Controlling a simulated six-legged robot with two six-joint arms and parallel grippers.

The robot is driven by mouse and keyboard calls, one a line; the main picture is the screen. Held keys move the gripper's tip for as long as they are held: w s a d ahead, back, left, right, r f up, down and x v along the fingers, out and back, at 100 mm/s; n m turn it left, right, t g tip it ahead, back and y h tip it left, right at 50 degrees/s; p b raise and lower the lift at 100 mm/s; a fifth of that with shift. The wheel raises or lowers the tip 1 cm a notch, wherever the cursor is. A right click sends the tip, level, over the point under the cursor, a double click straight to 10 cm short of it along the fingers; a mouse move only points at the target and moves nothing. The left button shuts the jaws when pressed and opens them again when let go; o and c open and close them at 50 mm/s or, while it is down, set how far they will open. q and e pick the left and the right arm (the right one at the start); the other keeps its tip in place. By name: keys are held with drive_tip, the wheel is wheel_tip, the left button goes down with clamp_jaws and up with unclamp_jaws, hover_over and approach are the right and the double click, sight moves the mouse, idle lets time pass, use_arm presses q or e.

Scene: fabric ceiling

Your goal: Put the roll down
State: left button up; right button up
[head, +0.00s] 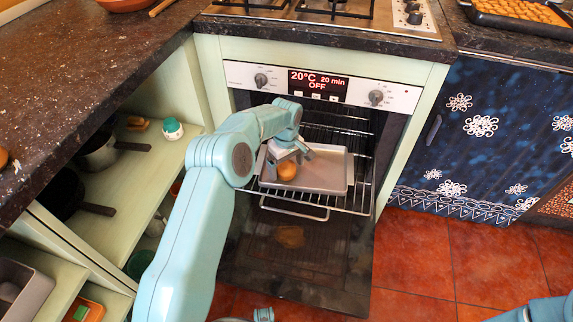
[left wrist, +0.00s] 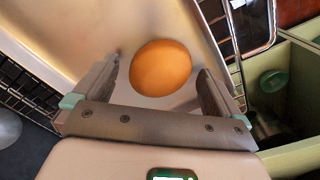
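The roll (head: 287,170) is a round orange-brown bun resting on a light grey baking tray (head: 332,172), near its left side. The tray lies on a wire rack pulled out of the oven. My left gripper (head: 291,160) is over the tray at the roll. In the left wrist view the roll (left wrist: 160,68) lies between the two spread fingers, with a visible gap on each side. The left gripper is open and holds nothing.
The oven door (head: 290,262) hangs open below the rack. The oven panel (head: 318,84) reads 20°C, OFF. Open shelves with pans (head: 100,150) stand left of the oven. A dark countertop (head: 85,75) runs above them. The tray's right part is bare.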

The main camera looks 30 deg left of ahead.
sight(286, 165)
use_arm(q)
drive_tip(key=shift+r, duration=0.1)
wheel_tip(286, 165, up, 12)
drive_tip(key=p, duration=0.2)
drive_tip(key=shift+p, duration=0.4)
drive_tip(key=shift+s, duration=0.1)
